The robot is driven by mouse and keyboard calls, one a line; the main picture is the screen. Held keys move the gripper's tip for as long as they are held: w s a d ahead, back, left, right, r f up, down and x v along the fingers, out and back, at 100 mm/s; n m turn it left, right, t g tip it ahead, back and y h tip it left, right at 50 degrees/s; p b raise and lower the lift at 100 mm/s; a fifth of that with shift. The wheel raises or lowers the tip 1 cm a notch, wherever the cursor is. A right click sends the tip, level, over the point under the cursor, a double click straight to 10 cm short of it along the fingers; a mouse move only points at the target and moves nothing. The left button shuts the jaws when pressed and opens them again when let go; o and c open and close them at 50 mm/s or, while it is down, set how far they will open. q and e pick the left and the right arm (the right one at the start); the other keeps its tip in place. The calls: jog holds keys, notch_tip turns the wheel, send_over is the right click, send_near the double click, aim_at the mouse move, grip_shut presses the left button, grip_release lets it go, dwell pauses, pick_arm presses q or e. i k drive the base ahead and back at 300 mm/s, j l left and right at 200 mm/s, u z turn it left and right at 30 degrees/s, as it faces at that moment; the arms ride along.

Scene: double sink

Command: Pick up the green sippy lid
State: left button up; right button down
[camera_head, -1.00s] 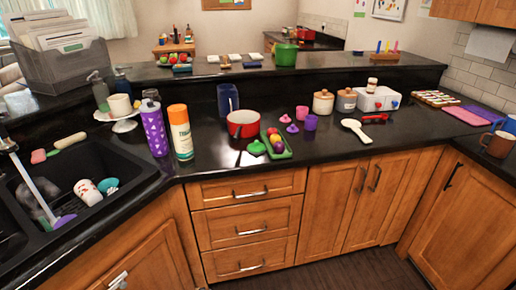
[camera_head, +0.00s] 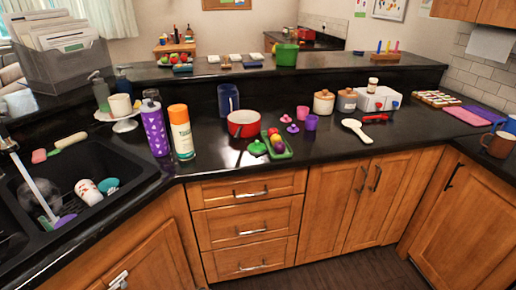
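A small green lid with a knob (camera_head: 257,148) lies on the black counter, just left of a green tray (camera_head: 279,153) holding small toy food. It is in front of the red pot (camera_head: 243,124). It is the only loose green lid that I can make out. A purple lid-like piece (camera_head: 293,128) and a purple cup (camera_head: 311,122) stand to the right of the pot. Neither of my grippers shows in the head view.
An orange and white bottle (camera_head: 181,132) and a purple bottle (camera_head: 155,128) stand left of the pot. The sink (camera_head: 88,158) is at the far left. A white spoon (camera_head: 357,131) lies to the right. The counter's front edge is clear.

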aim_at(256, 147)
jog(key=i+l, duration=0.65)
jog(key=l, duration=0.3)
jog(key=i+l, duration=0.35)
jog(key=l, duration=0.1)
